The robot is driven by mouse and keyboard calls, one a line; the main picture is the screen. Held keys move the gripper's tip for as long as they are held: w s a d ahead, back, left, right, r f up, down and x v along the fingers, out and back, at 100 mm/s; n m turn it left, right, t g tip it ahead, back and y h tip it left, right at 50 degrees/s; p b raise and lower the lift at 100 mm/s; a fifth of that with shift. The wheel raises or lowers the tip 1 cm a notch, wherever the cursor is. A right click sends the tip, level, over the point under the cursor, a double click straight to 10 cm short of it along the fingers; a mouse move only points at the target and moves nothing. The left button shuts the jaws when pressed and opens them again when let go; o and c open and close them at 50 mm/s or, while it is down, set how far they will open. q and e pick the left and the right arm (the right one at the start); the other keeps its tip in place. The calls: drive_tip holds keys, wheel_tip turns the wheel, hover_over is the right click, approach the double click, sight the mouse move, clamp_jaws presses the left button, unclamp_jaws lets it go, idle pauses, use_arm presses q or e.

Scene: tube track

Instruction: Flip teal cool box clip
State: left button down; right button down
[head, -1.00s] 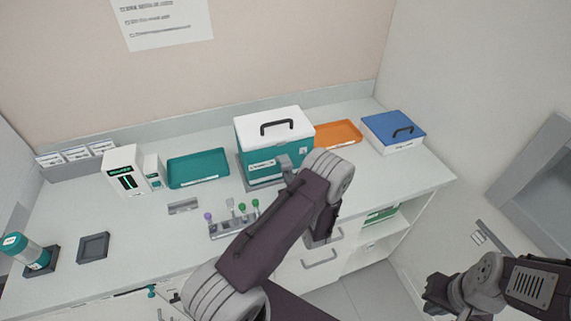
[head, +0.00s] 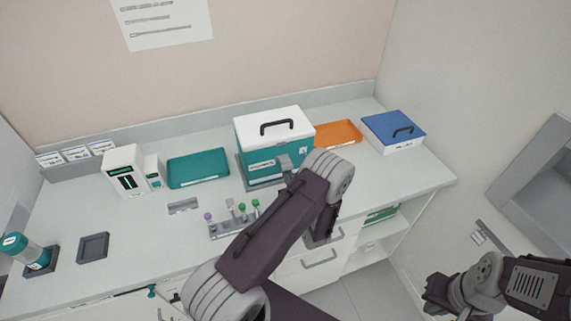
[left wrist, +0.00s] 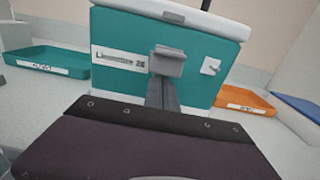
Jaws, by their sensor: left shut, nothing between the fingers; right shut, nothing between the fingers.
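The teal cool box (head: 258,155) with a white lid (head: 270,127) and black handle stands at the back of the counter. In the left wrist view its teal front (left wrist: 120,35) fills the upper middle. A small white clip (left wrist: 211,66) is on the right part of that front; it shows small in the head view (head: 304,150). My left gripper (left wrist: 168,58) is shut and empty before the front, left of the clip; contact is unclear. In the head view my left gripper (head: 284,163) is partly hidden by my arm. My right gripper (head: 432,295) is shut, low at right, away from the counter.
A teal tray (head: 198,168) lies left of the box, an orange tray (head: 338,133) and a blue-lidded box (head: 393,131) right. A rack of capped tubes (head: 228,226) stands in front. White boxes (head: 125,170) are further left. The front right counter is clear.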

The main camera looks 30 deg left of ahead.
sight(288, 166)
use_arm(q)
drive_tip(key=shift+r, duration=0.1)
drive_tip(key=shift+r+p, duration=1.7)
drive_tip(key=shift+r, duration=0.35)
drive_tip(key=v, duration=0.9)
